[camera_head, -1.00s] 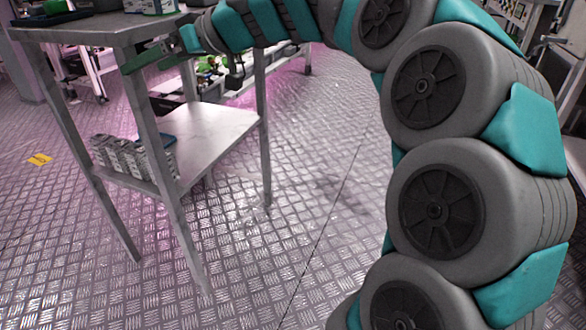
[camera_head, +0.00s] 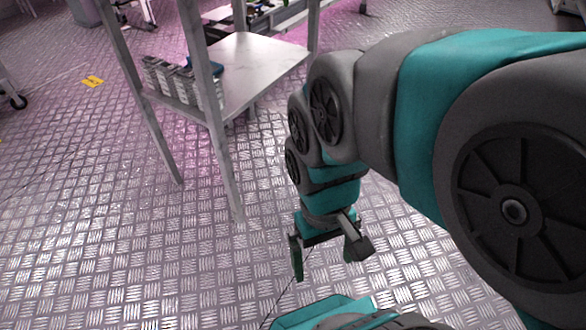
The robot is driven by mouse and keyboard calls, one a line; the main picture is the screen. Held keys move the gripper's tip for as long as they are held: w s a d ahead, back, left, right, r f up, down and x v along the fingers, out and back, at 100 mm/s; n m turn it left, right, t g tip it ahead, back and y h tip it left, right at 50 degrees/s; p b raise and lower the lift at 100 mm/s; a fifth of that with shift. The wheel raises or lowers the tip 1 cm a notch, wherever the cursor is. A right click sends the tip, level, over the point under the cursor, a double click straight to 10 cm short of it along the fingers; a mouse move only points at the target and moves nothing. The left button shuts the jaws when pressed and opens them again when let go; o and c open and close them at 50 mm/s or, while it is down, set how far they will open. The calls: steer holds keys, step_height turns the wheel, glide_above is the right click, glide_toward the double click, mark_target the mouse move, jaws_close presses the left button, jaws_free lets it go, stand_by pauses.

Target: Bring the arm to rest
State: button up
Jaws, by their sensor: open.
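My arm (camera_head: 420,110) comes in from the right, bends over and hangs down in front of the metal table. My gripper (camera_head: 323,268) points down over the bare floor, with its two green fingers spread apart and nothing between them. It is to the right of the table's front leg and apart from it.
The metal table (camera_head: 262,62) stands at the upper left; its lower shelf holds several small grey containers (camera_head: 180,82) and a blue item. Its top is out of view. The patterned metal floor (camera_head: 120,260) is clear at left and front. A yellow floor mark (camera_head: 92,82) lies far left.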

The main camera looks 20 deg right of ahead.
steer(key=shift+r, duration=0.1)
step_height(320, 180, up, 8)
steer(key=p, duration=0.8)
steer(key=shift+r, duration=0.15)
